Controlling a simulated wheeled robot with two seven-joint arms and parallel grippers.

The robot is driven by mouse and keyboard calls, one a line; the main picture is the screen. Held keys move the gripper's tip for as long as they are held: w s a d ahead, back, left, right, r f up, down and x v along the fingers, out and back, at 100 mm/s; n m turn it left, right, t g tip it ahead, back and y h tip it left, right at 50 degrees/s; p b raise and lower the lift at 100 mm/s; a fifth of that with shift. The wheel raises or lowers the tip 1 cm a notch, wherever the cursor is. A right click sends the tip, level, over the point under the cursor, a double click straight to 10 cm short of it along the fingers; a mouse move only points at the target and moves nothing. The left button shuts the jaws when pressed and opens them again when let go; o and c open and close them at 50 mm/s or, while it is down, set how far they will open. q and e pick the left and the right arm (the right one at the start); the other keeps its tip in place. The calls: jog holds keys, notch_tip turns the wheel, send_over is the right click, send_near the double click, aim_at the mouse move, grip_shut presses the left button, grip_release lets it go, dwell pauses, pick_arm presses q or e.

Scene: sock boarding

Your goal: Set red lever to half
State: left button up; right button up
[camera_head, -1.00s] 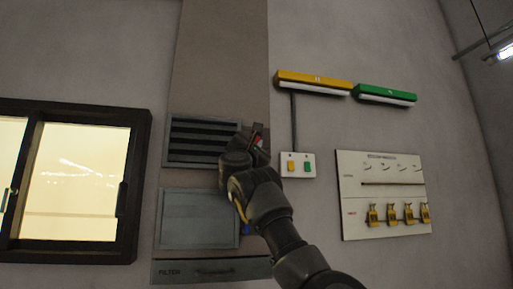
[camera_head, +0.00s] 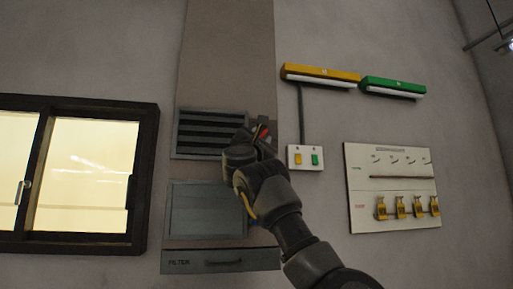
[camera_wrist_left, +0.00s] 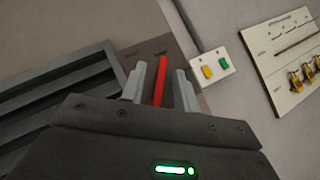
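The red lever (camera_wrist_left: 160,82) stands between the two grey fingers of my left gripper (camera_wrist_left: 160,70) in the left wrist view. A narrow gap shows on each side of the lever, so the gripper looks open around it, not clamped. In the head view, only a bit of the red lever (camera_head: 262,131) shows past my left gripper (camera_head: 256,136), beside the slatted vent. My wrist hides the lever's base and most of its scale plate. My right gripper is in neither view.
The slatted vent (camera_head: 205,133) is left of the gripper, with a flat panel (camera_head: 205,210) and a FILTER drawer (camera_head: 205,262) below. A switch plate (camera_head: 305,165) is close on the right. A white board with yellow padlocks (camera_head: 385,180) is further right.

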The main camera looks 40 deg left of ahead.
pick_arm(q)
jog(key=b+v, duration=0.4)
jog(key=v, duration=0.4)
jog(key=shift+s+d+f, duration=0.15)
jog(key=shift+s+f, duration=0.05)
jog(key=shift+s, duration=0.05)
